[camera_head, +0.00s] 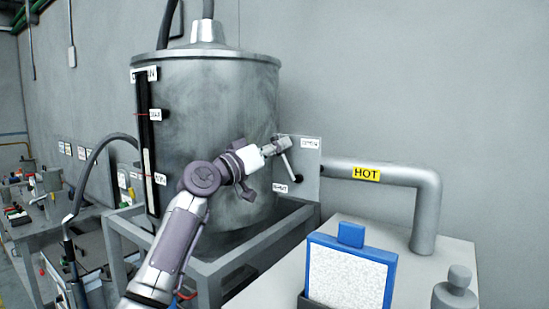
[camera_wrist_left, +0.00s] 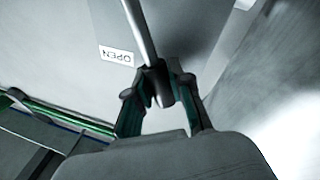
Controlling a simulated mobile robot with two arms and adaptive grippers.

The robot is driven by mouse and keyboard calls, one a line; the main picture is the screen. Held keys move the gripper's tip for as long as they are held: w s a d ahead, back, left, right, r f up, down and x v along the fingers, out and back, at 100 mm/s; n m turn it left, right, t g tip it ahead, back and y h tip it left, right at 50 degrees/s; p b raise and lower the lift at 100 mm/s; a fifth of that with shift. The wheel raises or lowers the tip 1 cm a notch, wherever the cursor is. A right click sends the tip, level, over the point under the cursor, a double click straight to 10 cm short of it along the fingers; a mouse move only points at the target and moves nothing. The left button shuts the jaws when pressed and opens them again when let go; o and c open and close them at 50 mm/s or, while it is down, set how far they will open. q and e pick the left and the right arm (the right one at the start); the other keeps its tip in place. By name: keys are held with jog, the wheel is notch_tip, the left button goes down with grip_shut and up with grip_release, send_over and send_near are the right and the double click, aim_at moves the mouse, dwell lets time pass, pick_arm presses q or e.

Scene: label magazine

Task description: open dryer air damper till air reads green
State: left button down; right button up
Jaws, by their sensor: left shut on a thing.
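A grey metal plate (camera_head: 311,160) with small labels is fixed beside the large steel drum (camera_head: 215,105). A thin damper lever (camera_head: 291,166) slants up and left across the plate. My left gripper (camera_head: 281,147) is at the lever's upper end. In the left wrist view my gripper (camera_wrist_left: 160,88) is shut on the dark tip of the lever (camera_wrist_left: 140,30), with a finger on each side. A label reading OPEN (camera_wrist_left: 117,55) lies beside the rod there. A black vertical gauge strip (camera_head: 147,140) with red marks is on the drum; I see no green on it. My right gripper is not in view.
A grey pipe marked HOT (camera_head: 385,174) runs right from the plate and bends down. A blue-framed panel (camera_head: 350,272) and a grey knob-topped object (camera_head: 455,290) stand at the front right. The drum sits in a grey frame (camera_head: 260,245). Benches (camera_head: 40,210) stand at the left.

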pick_arm(q)
jog(key=c, duration=1)
grip_release()
jog(key=v, duration=1.2)
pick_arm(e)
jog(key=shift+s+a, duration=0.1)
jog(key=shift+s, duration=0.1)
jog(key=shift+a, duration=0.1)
